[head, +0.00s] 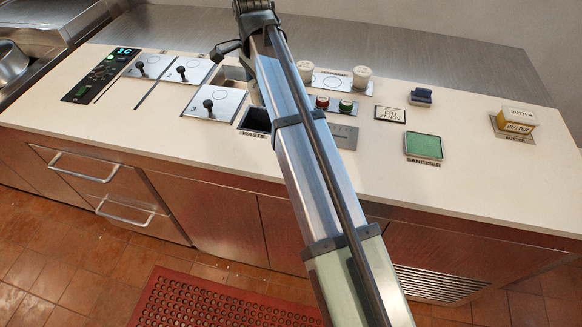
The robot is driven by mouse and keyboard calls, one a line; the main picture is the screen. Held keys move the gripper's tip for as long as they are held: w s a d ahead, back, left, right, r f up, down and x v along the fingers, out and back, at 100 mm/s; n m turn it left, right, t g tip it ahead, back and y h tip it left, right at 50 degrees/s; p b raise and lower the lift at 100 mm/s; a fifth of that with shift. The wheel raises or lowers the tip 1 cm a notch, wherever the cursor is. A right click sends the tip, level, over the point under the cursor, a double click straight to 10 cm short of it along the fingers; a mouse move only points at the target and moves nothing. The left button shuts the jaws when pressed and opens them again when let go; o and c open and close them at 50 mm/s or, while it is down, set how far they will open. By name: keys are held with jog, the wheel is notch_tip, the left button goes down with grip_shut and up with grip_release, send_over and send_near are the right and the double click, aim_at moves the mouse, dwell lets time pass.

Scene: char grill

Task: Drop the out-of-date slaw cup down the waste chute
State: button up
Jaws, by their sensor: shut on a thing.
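My arm crosses the picture from the lower right to the top centre. Its fingers and anything between them are hidden behind it; only a dark part of the arm's end shows beside the upper link. The waste chute (255,121) is a dark square opening labelled WASTE in the counter, partly covered by my arm. A date sign (390,114) appears to read FRI 21 NOV.
A green sanitiser pad (424,146), a dark blue block (421,96) and butter packs (517,120) are at right. Plates with black levers (208,104) and a control panel (103,74) are at left.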

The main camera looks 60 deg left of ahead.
jog(key=shift+f, duration=2.4)
jog(key=o, duration=1.1)
jog(key=shift+o, duration=0.2)
notch_tip(320, 180, up, 14)
jog(key=shift+f, duration=0.1)
jog(key=shift+w, duration=0.1)
